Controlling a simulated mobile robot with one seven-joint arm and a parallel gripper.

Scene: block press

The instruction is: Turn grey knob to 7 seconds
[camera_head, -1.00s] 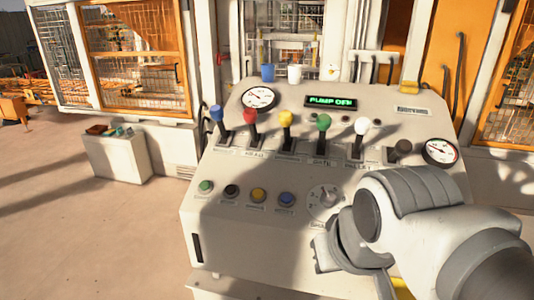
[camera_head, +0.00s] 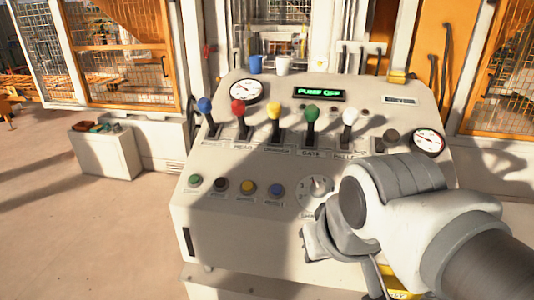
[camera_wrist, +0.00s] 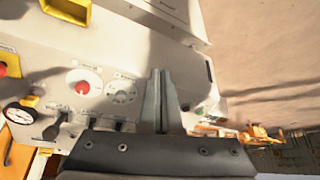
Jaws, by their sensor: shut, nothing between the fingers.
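The grey knob (camera_head: 318,186) sits on a round numbered dial on the sloped panel, right of the coloured push buttons. My arm is partly in front of the panel just below and right of it. A round grey dial also shows in the wrist view (camera_wrist: 122,92), left of my fingers. In the head view my gripper (camera_head: 312,243) is at the panel's lower front, mostly hidden by my own wrist.
Green, black, yellow and blue buttons (camera_head: 248,187) sit left of the knob. Several coloured levers (camera_head: 312,113) stand above it, below a display (camera_head: 318,94) reading PUMP OFF. The wrist view shows a red button (camera_wrist: 82,87) beside the dial. Open floor (camera_head: 60,190) lies left.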

